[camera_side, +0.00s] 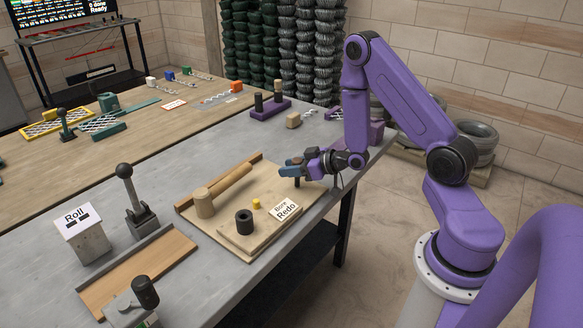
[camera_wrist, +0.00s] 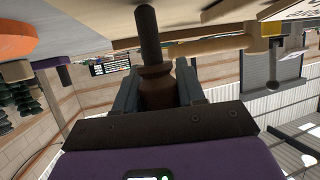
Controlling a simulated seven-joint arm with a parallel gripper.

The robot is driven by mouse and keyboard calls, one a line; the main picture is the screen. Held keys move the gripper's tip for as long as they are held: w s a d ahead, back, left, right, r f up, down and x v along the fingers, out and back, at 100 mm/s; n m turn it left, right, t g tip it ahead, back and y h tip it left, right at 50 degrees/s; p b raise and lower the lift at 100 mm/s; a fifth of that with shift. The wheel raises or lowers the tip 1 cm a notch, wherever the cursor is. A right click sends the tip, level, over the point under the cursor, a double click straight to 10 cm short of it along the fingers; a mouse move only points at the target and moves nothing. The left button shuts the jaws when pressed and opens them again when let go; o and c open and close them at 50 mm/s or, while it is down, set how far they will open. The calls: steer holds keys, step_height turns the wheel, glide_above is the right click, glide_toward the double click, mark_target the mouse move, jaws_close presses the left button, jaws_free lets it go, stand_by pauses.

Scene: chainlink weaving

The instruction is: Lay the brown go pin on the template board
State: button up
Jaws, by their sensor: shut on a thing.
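My gripper (camera_side: 291,171) is shut on a brown pin, low over the right back part of a pale wooden board (camera_side: 272,188), which looks like the template board. In the wrist view, the brown pin (camera_wrist: 157,88) sits between my two fingers, and a dark rod runs from it toward the pale wood surface at the top. I cannot tell whether the rod touches that surface. In the side view, my fingers hide most of the pin, and a short dark piece shows below them.
The board carries a wooden cylinder (camera_side: 204,203), a wooden bar (camera_side: 228,182), a black cylinder (camera_side: 243,222), a yellow peg (camera_side: 256,203) and a "Redo" card (camera_side: 286,209). A black-knobbed lever (camera_side: 127,190) and a "Roll" sign (camera_side: 76,217) stand left. A purple block with posts (camera_side: 270,110) is behind.

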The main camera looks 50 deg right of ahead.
steer(key=shift+f, duration=0.1)
steer(key=o, duration=1.1)
